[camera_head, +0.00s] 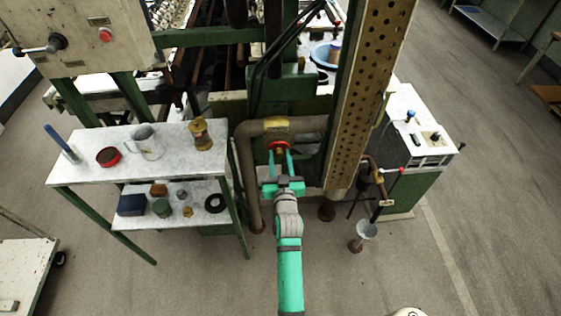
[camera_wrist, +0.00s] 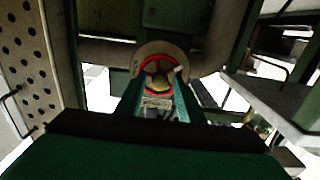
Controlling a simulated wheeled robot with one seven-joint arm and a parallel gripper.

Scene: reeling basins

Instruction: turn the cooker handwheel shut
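The red handwheel (camera_head: 278,148) is on the brown pipe (camera_head: 296,124), beneath its bend, beside the perforated column. In the wrist view the handwheel (camera_wrist: 146,63) shows as a red ring with a brassy hub, in front of a pale round flange. My gripper (camera_head: 278,160) reaches up to the wheel from the front. Its two green fingers stand apart, one on each side of the wheel; the wrist view shows the gripper (camera_wrist: 159,84) the same way. I cannot tell whether the fingertips touch the rim. The fingers hide parts of the wheel's sides.
A two-level table (camera_head: 180,140) with a glass jug (camera_head: 147,142), a red-black tin and a brass pot stands left. The perforated column (camera_head: 365,90) rises close on the right. A thinner pipe with a red-handled tap and a funnel (camera_head: 366,231) is farther right.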

